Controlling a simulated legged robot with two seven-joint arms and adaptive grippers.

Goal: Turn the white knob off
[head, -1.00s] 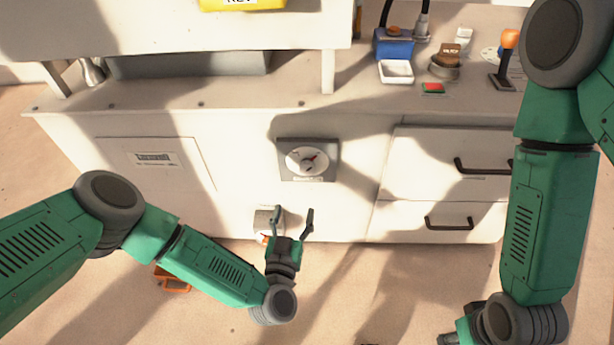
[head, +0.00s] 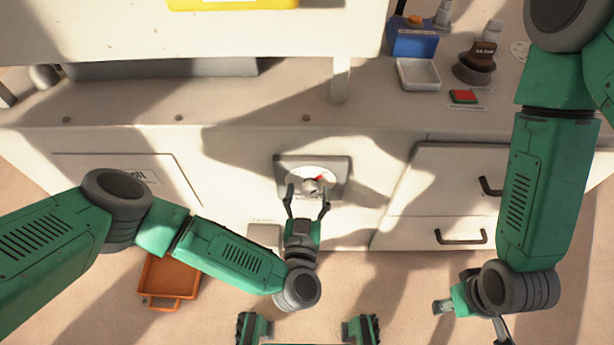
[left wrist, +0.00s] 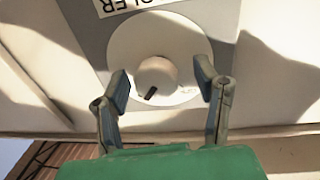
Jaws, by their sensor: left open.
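The white knob (head: 311,186) sits on a round white dial in a grey panel (head: 343,163) on the front of the white bench. A red mark shows at its upper right. In the left wrist view the knob (left wrist: 156,76) has a black pointer mark toward its lower left. My left gripper (head: 308,197) is open. Its fingers (left wrist: 162,82) lie on either side of the knob in the wrist view, with gaps on both sides. My right gripper (head: 471,312) is low at the right, partly hidden by its own arm, its jaws unclear.
Drawers with black handles (head: 461,237) are right of the panel. An orange tray (head: 176,275) lies on the floor at the left. The bench top holds a blue box (head: 413,41), a white tray (head: 418,75) and a red button (head: 463,97).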

